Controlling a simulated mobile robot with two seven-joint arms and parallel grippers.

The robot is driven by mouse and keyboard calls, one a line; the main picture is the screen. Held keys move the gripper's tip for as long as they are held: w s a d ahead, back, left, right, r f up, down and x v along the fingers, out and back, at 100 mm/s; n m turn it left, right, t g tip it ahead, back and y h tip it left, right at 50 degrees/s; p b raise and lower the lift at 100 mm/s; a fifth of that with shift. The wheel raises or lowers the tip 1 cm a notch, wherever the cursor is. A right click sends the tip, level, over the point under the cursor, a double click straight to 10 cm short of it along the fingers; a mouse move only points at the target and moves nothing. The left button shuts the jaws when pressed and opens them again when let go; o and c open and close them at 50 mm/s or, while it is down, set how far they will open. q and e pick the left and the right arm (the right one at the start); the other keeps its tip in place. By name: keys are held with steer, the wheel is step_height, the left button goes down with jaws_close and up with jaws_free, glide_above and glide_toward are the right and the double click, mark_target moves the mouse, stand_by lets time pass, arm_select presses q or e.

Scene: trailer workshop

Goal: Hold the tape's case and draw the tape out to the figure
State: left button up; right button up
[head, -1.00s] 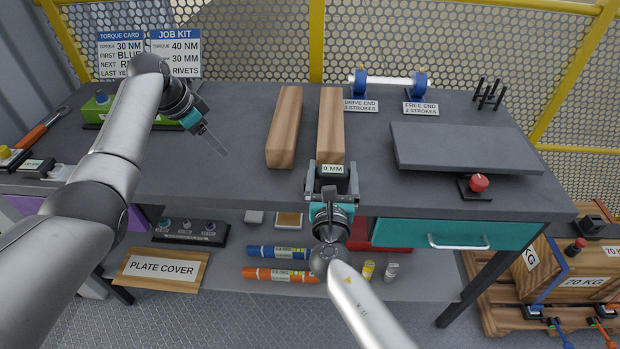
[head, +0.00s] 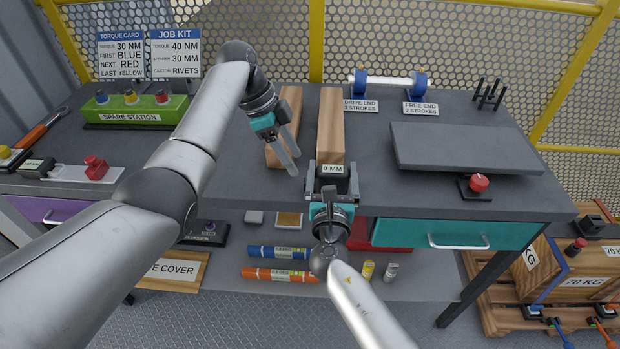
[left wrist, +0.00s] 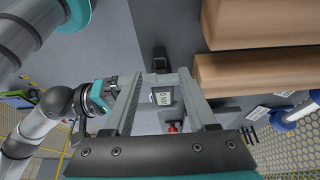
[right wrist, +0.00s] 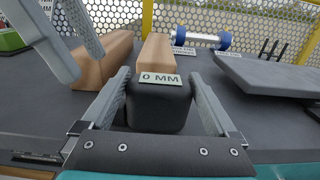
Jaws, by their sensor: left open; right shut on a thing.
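The tape's case is a dark block with a display reading "0 MM" on top. It stands at the bench's front edge in the head view (head: 333,182) and fills the middle of the right wrist view (right wrist: 158,106). My right gripper (head: 332,186) is shut on it, one finger on each side. My left gripper (head: 293,162) is open and empty, above the bench just left of the case. Its fingers also show at upper left in the right wrist view. No drawn-out tape can be made out.
Two wooden blocks lie behind the case, the left one (head: 289,108) partly behind my left gripper, the right one (head: 331,120) directly behind the case. A grey plate (head: 450,147) and a red button (head: 479,183) are at right. A sign (head: 174,53) reads "30 MM".

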mark_target(305, 180)
arm_select(q)
steer(key=shift+x, duration=3.55)
jaws_close()
